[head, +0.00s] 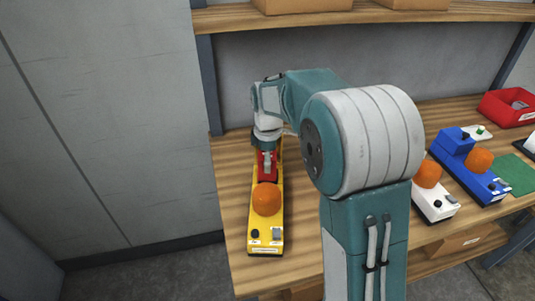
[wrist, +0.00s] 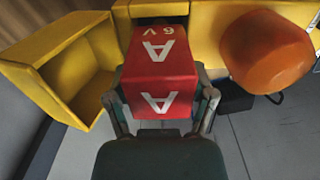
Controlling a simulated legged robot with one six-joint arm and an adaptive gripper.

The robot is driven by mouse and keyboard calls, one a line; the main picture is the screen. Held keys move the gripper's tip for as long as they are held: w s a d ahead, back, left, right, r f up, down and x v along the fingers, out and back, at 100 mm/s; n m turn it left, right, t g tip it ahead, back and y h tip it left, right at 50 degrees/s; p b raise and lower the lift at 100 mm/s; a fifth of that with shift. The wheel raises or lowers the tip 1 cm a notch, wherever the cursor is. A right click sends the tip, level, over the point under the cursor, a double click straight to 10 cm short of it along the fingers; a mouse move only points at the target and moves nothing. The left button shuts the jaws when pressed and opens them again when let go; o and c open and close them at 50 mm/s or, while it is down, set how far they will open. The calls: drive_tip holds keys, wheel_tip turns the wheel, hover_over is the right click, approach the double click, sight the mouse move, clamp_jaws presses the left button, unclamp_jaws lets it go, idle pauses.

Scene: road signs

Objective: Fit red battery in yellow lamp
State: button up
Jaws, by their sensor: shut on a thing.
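The yellow lamp (head: 259,222) lies on the left part of the workbench, with an orange dome (head: 266,198) on it. In the wrist view the lamp body (wrist: 209,20) runs along the top, with the dome at right. The red battery (wrist: 160,58), marked "6 V" and "A", is between the two fingers of my gripper (wrist: 161,100), which is shut on it. The battery's far end is at a dark opening in the lamp; how deep it sits I cannot tell.
An open, hollow yellow part (wrist: 60,70) stands left of the battery. A white lamp (head: 435,204) and a blue lamp (head: 478,180) stand right of my arm. A red bin (head: 510,107) is at far right. A shelf (head: 235,17) with boxes hangs above.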

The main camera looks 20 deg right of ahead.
drive_tip(key=shift+f, duration=2.2)
drive_tip(key=o, duration=1.3)
drive_tip(key=shift+c, duration=0.2)
drive_tip(key=shift+f, duration=0.1)
wheel_tip(320, 180, up, 11)
drive_tip(key=shift+w+r, duration=0.1)
drive_tip(key=shift+r, duration=0.4)
